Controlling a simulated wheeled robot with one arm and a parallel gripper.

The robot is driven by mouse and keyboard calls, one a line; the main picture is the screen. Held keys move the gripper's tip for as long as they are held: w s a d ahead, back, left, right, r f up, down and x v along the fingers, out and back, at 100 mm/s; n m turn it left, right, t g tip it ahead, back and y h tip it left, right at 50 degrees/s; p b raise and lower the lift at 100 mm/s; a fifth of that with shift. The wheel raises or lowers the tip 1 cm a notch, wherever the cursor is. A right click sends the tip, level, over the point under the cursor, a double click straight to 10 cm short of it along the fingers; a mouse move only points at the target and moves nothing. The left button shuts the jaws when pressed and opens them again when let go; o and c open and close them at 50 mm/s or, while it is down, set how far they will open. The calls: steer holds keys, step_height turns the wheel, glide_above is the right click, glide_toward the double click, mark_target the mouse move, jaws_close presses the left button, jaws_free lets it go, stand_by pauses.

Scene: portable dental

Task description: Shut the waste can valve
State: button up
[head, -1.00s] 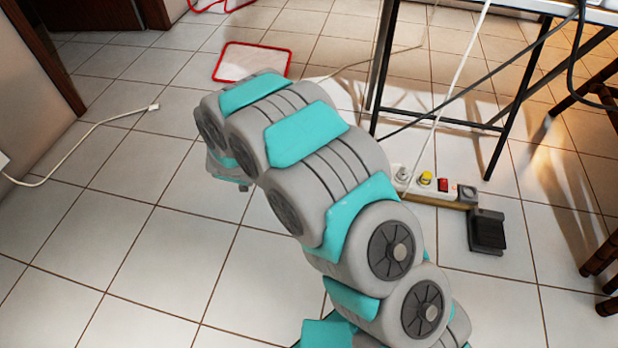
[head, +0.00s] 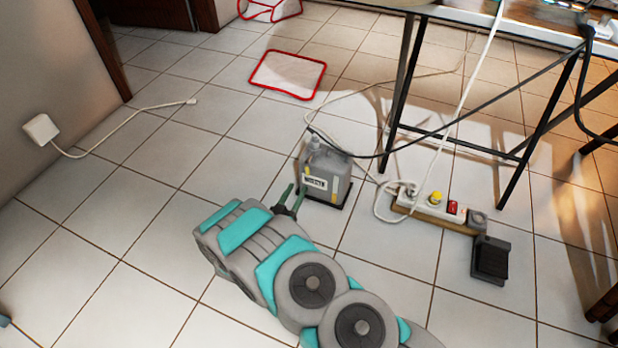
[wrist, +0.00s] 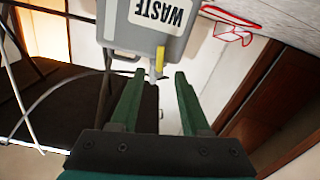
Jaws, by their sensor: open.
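The grey waste can (head: 338,168) stands on the floor in the middle of the head view, with a white label on its front. In the wrist view the can (wrist: 150,38) is at the top, its WASTE label upside down. A small yellow valve piece (wrist: 159,60) sticks out from the can there. My gripper (head: 294,192) is open, just left of the can in the head view. In the wrist view my gripper's (wrist: 158,76) green fingers point at the can, the yellow piece showing between their tips. Whether they touch it I cannot tell.
A power strip (head: 435,207) with plugs and cables lies right of the can, beside a black pedal (head: 490,259). A thin-legged table (head: 400,85) stands behind. A red-edged mat (head: 288,74) lies farther back. Floor at left is mostly clear.

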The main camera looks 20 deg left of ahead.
mark_target(307, 172)
steer(key=w, duration=0.7)
steer(key=shift+w+d+b, duration=0.1)
steer(key=shift+d+b, duration=0.2)
jaws_close()
